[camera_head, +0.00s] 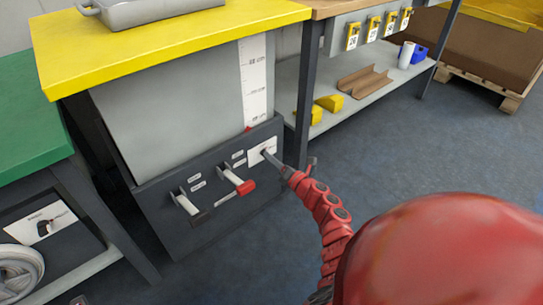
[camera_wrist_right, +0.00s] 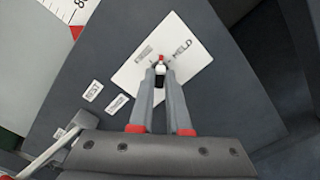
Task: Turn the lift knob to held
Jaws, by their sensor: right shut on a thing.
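The lift knob (camera_wrist_right: 160,68) is a small knob with a red mark and a dark part, on a white label plate (camera_wrist_right: 185,55). The word HELD is printed on the plate to the right of the knob in the right wrist view; the other label, on the left, is too small to read. The plate (camera_head: 257,149) also shows on the dark front panel in the head view. My right gripper (camera_wrist_right: 162,75) is shut on the knob, its two grey fingers on either side of it. The fingers partly hide the knob. My left gripper is out of view.
Two levers stick out left of the plate, one with a grey handle (camera_head: 186,204) and one with a red grip (camera_head: 246,187). A yellow-topped table (camera_head: 160,45) stands above the panel, with a height scale (camera_head: 254,80). The floor at right is open.

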